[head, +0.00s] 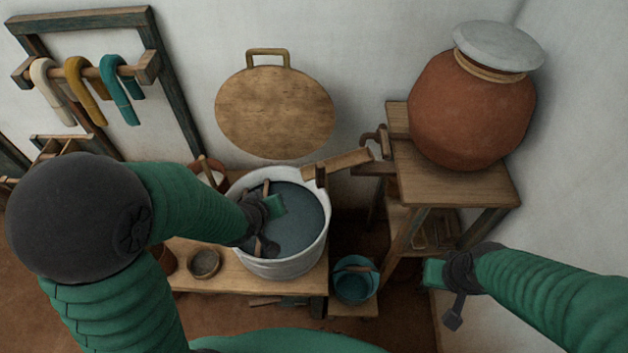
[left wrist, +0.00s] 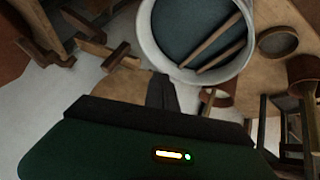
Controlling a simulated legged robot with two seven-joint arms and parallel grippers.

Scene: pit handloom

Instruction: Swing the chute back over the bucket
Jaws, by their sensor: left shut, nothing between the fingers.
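The chute (head: 345,162) is a short wooden trough at the side of the wooden stand. The teal bucket (head: 355,285) stands low on a small platform, right of the vat. My left gripper (head: 268,248) is shut and empty above the vat, left of the chute; its fingers show in the left wrist view (left wrist: 160,90). My right gripper (head: 453,320) hangs right of the bucket, its opening unclear.
The stand (head: 455,187) carries a large clay pot (head: 470,110) with a grey lid. Wooden sticks (left wrist: 215,45) lie in the vat's dark liquid. A round wooden lid (head: 275,110) leans at the wall. A small bowl (head: 205,263) sits on the low table (head: 230,283).

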